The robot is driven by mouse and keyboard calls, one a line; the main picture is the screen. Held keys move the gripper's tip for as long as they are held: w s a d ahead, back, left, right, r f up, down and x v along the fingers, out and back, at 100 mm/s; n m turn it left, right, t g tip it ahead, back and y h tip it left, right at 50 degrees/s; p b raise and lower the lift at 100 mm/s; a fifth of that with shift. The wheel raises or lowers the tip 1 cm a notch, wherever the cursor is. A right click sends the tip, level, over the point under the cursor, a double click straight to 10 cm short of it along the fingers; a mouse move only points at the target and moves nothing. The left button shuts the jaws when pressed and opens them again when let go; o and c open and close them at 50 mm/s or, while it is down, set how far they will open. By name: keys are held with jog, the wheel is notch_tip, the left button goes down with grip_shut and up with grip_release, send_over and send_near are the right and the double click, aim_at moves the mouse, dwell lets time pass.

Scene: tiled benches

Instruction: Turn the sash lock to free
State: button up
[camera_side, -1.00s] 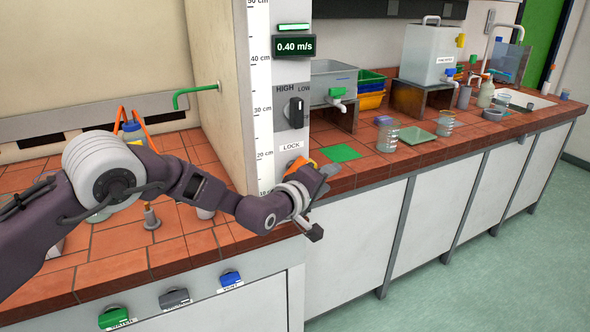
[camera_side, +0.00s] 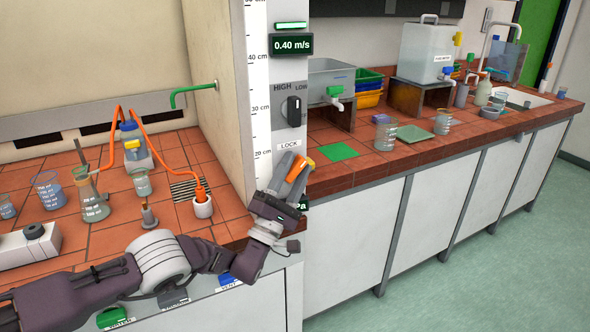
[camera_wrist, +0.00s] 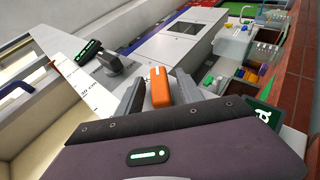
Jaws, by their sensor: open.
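The sash lock is an orange lever (camera_side: 298,167) below the LOCK label on the grey post panel in the side view. It also shows in the wrist view as an orange lever (camera_wrist: 160,88), near the picture's middle. My gripper (camera_side: 290,172) is at the lever in the side view, its grey fingers partly hiding it. In the wrist view my gripper (camera_wrist: 159,79) is open, with one finger on each side of the lever.
A black HIGH/LOW knob (camera_side: 294,108) sits above the lock, under the 0.40 m/s display (camera_side: 293,45). The sash edge with its scale (camera_side: 258,100) stands close at left. Glass flasks (camera_side: 93,205) and an orange-tubed bottle (camera_side: 133,145) stand on the left bench.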

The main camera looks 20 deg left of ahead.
grip_shut()
jog(key=shift+w+a+g, duration=0.1)
jog(key=shift+g, duration=0.3)
jog(key=m+g, duration=0.3)
jog(key=shift+r+g+h, duration=0.15)
jog(key=shift+g+h, duration=0.15)
jog(key=shift+h, duration=0.1)
jog(key=shift+m+g+y, duration=0.4)
jog(key=shift+m+g, duration=0.9)
jog(key=shift+g, duration=0.8)
grip_release()
